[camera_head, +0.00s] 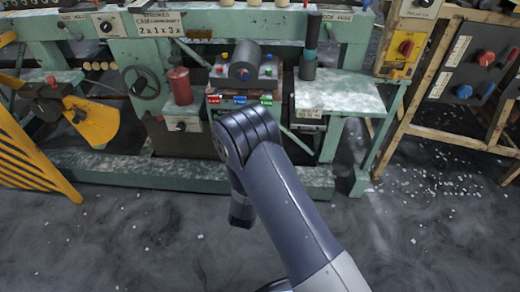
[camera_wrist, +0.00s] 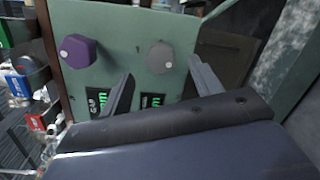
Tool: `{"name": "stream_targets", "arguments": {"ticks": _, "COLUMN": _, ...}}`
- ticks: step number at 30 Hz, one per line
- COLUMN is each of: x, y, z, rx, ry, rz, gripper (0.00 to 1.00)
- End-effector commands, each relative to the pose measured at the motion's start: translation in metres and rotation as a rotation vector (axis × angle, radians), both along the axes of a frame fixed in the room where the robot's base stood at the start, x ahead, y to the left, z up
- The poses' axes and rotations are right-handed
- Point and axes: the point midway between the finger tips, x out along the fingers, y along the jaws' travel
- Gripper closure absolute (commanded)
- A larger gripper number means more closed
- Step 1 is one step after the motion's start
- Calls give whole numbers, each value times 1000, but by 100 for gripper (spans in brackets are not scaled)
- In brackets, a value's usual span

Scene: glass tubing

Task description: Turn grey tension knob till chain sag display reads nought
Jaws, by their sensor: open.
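The knob shows between and beyond the fingertips, and nothing is held. I cannot tell how much gap is left to the knob. A small display (camera_wrist: 152,100) with green digits sits below the knob, partly hidden by my gripper body, and its reading is not legible. In the head view I cannot make out the grey knob or my fingers.
A purple knob (camera_wrist: 80,51) is left of the grey one, with another green-digit display (camera_wrist: 99,99) below it. A dark plate (camera_wrist: 222,57) lies to the right. In the head view, a red cylinder (camera_head: 180,86) and a handwheel (camera_head: 141,83) stand on the green machine.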

Motion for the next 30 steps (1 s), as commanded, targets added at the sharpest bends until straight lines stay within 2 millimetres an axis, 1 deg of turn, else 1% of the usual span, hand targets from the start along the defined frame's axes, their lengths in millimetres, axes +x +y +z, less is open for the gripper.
{"name": "stream_targets", "arguments": {"ticks": 1, "x": -11, "y": 3, "z": 2, "rx": -1, "ry": 2, "rz": 5, "gripper": 39}}
{"name": "stream_targets", "arguments": {"ticks": 3, "x": -23, "y": 5, "z": 2, "rx": -3, "ry": 2, "rz": 4, "gripper": 39}}
{"name": "stream_targets", "arguments": {"ticks": 6, "x": -36, "y": 7, "z": 2, "rx": -1, "ry": 2, "rz": 2, "gripper": 39}}
{"name": "stream_targets", "arguments": {"ticks": 9, "x": -44, "y": 7, "z": 2, "rx": -1, "ry": 0, "rz": 2, "gripper": 39}}
{"name": "stream_targets", "arguments": {"ticks": 12, "x": -47, "y": 7, "z": 2, "rx": 0, "ry": 0, "rz": 1, "gripper": 39}}
{"name": "stream_targets", "arguments": {"ticks": 23, "x": -45, "y": 7, "z": 1, "rx": 1, "ry": -1, "rz": -1, "gripper": 39}}
{"name": "stream_targets", "arguments": {"ticks": 26, "x": -36, "y": 5, "z": 0, "rx": 2, "ry": -2, "rz": -3, "gripper": 39}}
{"name": "stream_targets", "arguments": {"ticks": 30, "x": -14, "y": 1, "z": -1, "rx": 2, "ry": -3, "rz": -5, "gripper": 39}}
